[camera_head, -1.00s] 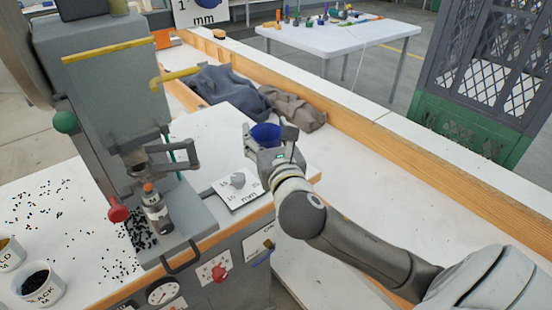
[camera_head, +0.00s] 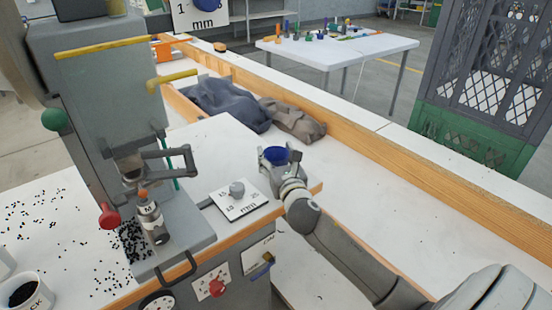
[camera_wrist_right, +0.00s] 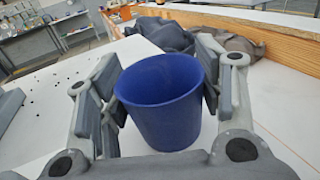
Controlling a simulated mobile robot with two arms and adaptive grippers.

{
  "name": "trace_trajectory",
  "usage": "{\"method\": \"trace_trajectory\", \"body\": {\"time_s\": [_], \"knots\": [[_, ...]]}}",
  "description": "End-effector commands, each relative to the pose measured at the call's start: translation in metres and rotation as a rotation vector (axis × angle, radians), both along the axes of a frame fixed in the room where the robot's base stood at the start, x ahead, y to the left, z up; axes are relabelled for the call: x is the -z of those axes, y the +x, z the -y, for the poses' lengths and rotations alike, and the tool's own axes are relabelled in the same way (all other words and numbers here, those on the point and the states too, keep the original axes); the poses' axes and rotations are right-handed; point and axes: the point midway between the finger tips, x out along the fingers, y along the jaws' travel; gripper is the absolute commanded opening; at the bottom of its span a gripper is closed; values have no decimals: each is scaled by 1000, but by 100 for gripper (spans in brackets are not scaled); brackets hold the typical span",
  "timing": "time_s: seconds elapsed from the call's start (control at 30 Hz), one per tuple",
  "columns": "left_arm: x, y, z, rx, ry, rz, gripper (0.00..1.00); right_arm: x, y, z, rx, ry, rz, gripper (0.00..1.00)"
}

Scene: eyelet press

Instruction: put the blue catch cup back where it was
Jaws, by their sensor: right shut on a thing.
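The blue catch cup (camera_head: 278,155) is upright in my right gripper (camera_head: 272,163), near the right end of the white bench top. In the right wrist view the blue cup (camera_wrist_right: 165,100) sits between the two fingers of my right gripper (camera_wrist_right: 160,95), which press on its sides. Its underside is hidden, so I cannot tell whether it touches the bench. The eyelet press (camera_head: 115,90) stands to the left, with a small bottle-like tool (camera_head: 150,218) marked M on its base. My left gripper is not in view.
Dark cloths (camera_head: 230,102) lie behind. Black eyelets (camera_head: 130,240) are scattered around the press base. A white cup of black pieces (camera_head: 28,290) stands front left. A dark crate (camera_head: 485,70) is at right.

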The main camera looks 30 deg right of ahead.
Motion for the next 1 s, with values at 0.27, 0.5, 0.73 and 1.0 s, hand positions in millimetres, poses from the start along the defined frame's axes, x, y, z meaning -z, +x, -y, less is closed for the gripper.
{"method": "trace_trajectory", "body": {"time_s": [0.27, 0.5, 0.73, 1.0], "knots": [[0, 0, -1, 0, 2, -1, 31, 1, 0, 0, 0, -2, 2, 40], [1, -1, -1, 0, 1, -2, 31, 5, 0, 0, 0, -1, 1, 73], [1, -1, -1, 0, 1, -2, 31, 4, 0, 0, 0, -1, 1, 82], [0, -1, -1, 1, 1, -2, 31, 1, -3, -1, 0, -1, 1, 82]]}}
